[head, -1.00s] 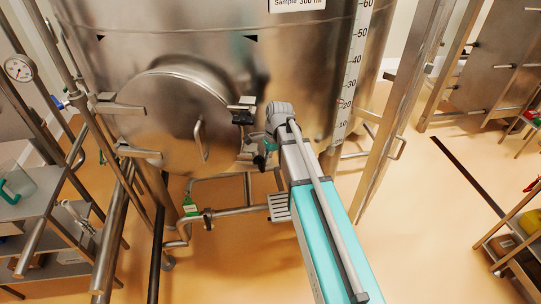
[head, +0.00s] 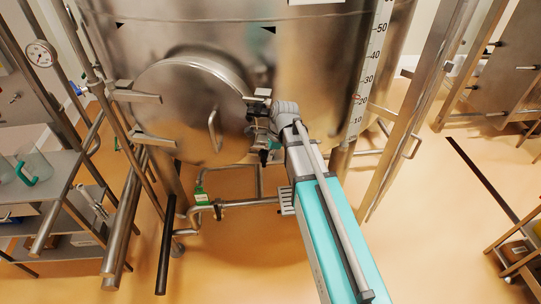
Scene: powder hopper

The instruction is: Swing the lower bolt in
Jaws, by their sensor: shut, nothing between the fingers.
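The round steel hatch door (head: 180,110) lies against the front of the hopper (head: 330,70), with a curved handle (head: 213,130) on its face. Hinge arms are at its left. The upper bolt (head: 257,99) shows at the door's right edge as a steel block with a dark part below it. My gripper (head: 265,152) is a small dark shape just right of the door's lower right edge, below the upper bolt. It is shut with nothing in it. The lower bolt is hidden or too small to tell apart from my gripper; I cannot tell whether they touch.
A steel frame post (head: 405,125) stands to the right. Shelves with glassware (head: 30,165) stand at the left. The floor in front is open.

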